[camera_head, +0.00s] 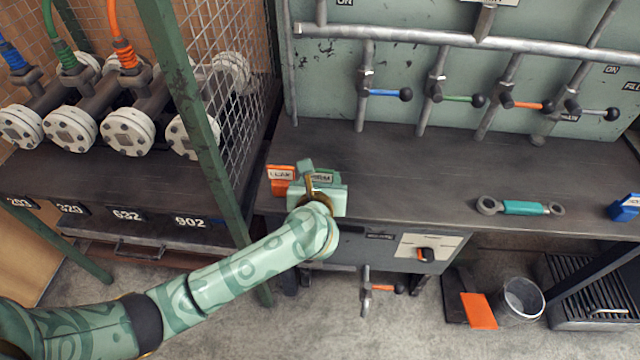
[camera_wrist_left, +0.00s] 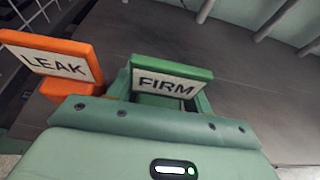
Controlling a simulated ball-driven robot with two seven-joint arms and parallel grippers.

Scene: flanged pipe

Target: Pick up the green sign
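The green sign (camera_head: 320,177), lettered FIRM, stands upright on the workbench near its front left edge. It also shows in the left wrist view (camera_wrist_left: 172,83), straight ahead and close. My left gripper (camera_head: 312,170) is right at the sign. In the left wrist view its fingers (camera_wrist_left: 160,98) show apart, one on each side of the sign's lower part. The palm hides the sign's base, and I see no clear contact. My right gripper is not in view.
An orange LEAK sign (camera_head: 280,174) stands just left of the green one, close to my left gripper. A green post (camera_head: 190,110) and mesh panel are to the left. A teal wrench (camera_head: 522,208) lies to the right, with clear bench (camera_head: 430,175) between.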

